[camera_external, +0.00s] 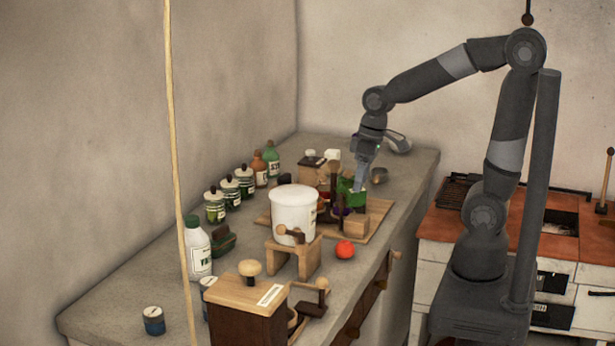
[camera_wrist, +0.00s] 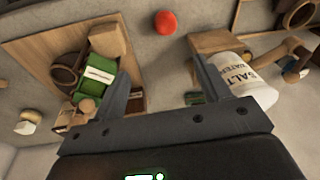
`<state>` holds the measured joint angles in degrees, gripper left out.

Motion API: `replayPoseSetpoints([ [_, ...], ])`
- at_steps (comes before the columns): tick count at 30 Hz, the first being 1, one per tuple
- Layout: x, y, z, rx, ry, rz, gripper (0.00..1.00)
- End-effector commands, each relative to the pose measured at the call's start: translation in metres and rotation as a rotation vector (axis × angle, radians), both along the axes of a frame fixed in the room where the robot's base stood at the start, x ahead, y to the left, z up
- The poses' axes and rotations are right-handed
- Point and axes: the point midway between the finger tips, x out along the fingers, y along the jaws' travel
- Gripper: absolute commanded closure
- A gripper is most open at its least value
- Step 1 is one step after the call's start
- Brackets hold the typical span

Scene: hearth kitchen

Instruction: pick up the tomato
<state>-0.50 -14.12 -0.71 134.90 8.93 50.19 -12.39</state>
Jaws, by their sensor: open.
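The tomato (camera_external: 345,249) is a small red ball on the grey counter, close to its front edge, just right of the white pot's wooden stand. In the wrist view the tomato (camera_wrist: 165,23) is at the top middle, beyond my fingertips and clear of them. My gripper (camera_external: 360,184) is above the wooden board, up and behind the tomato. In the wrist view my gripper (camera_wrist: 160,85) has its two fingers wide apart with nothing between them.
A white salt water pot (camera_external: 293,212) on a wooden stand (camera_external: 293,259) is left of the tomato. A wooden board (camera_external: 375,222) with a green item (camera_external: 352,194) and wooden pieces lies behind. A wooden grinder (camera_external: 248,308) is in front. Bare counter surrounds the tomato.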

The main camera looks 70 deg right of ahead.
Motion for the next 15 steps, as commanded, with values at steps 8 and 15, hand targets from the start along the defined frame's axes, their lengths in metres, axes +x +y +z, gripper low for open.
replayPoseSetpoints([
  [8,0.034,0.01,-0.055,0.044,0.142,0.05,0.31],
  [15,0.044,0.013,-0.078,0.062,0.188,0.069,0.31],
])
